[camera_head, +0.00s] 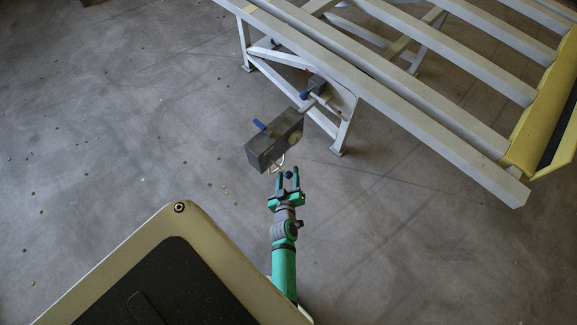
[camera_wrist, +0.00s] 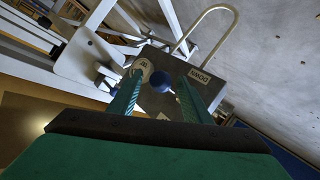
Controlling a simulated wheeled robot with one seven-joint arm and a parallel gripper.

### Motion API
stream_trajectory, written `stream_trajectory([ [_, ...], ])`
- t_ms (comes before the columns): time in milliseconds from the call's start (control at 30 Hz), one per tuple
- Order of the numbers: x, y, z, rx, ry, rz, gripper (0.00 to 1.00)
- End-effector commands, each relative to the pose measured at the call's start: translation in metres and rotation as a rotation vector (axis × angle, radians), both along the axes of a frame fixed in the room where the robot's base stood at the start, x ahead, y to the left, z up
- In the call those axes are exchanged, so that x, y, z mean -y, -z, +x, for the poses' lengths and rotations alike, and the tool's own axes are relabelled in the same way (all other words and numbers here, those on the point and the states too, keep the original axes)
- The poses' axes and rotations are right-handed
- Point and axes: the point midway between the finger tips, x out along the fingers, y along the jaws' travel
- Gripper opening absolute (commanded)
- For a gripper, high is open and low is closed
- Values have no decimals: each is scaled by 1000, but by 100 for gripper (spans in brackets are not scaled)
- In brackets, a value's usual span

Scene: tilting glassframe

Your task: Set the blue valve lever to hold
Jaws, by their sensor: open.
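A dark grey valve box (camera_head: 272,141) is beside the white frame in the head view. A blue lever-like piece (camera_head: 259,125) sticks out on its left side. A round blue knob (camera_wrist: 161,81) shows in the wrist view between my fingers; I cannot tell whether it belongs to the same lever. My gripper (camera_head: 288,174), with green fingers, is open below the box, with the small dark knob between its fingertips. I cannot tell whether either finger touches the knob. A white label reading DOWN (camera_wrist: 199,76) is on the box. No hold mark is readable.
A U-shaped metal loop (camera_wrist: 207,22) sticks out of the box near my fingers. The white tilting frame (camera_head: 400,90) with slanting bars and legs fills the upper right. Another small blue part (camera_head: 304,94) sits near its leg. The concrete floor on the left (camera_head: 110,130) is mostly clear.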

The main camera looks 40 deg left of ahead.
Motion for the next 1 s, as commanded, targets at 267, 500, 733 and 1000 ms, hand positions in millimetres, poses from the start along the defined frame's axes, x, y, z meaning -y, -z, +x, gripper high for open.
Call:
stream_trajectory([
  [267,27,-16,-32,0,0,1,44],
  [500,35,-22,-42,1,-1,4,44],
  [733,35,-22,-43,1,-1,4,44],
  [1000,35,-22,-43,1,-1,3,44],
])
